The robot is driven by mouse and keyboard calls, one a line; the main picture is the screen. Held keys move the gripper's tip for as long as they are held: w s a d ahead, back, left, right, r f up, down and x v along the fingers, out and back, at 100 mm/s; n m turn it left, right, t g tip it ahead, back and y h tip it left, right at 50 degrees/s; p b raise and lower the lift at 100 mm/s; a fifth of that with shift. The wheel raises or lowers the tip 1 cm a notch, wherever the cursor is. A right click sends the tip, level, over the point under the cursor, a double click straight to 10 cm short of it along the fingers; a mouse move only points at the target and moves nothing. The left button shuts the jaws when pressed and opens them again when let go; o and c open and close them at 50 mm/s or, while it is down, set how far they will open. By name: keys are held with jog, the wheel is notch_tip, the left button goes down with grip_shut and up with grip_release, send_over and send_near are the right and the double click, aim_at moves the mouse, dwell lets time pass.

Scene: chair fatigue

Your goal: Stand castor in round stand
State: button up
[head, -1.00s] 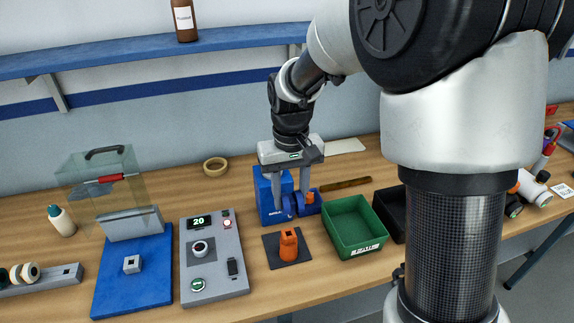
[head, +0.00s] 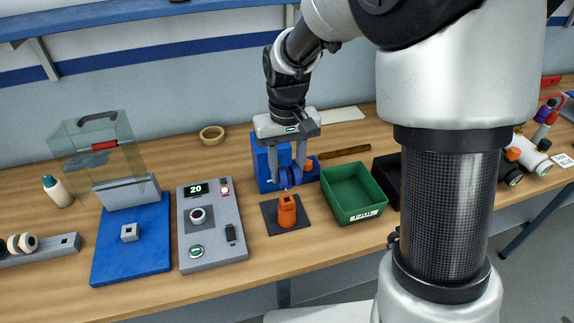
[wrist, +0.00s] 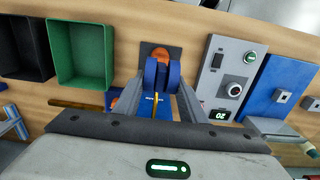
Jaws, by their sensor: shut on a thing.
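My gripper (head: 287,172) is shut on a blue twin-wheel castor (head: 290,178), just in front of a blue block-shaped holder (head: 266,160). In the wrist view my gripper (wrist: 157,98) has a finger on each side of the castor (wrist: 152,74), whose two wheels face the camera. The castor's lower part is hidden, so I cannot tell whether it touches the holder. A tan ring (head: 212,132), possibly the round stand, lies flat at the back of the bench, left of the holder and apart from my gripper.
An orange part (head: 287,212) stands on a dark mat (head: 273,226) in front of the castor. A green bin (head: 374,205) is close on the right, and a grey control box (head: 213,253) is at left front. Bare bench lies around the ring.

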aim_at(287, 184)
jog(key=shift+f+b, duration=0.55)
jog(key=shift+f, duration=0.6)
jog(key=shift+f+b, duration=1.15)
jog(key=shift+f, duration=0.6)
dwell(0.5)
jog(key=o, duration=1.1)
jog(key=shift+c, duration=0.2)
jog(key=shift+r, duration=0.15)
notch_tip(287, 184, up, 16)
jog(key=shift+r+p, duration=0.1)
jog(key=shift+p, duration=0.4)
jog(key=shift+r, duration=0.5)
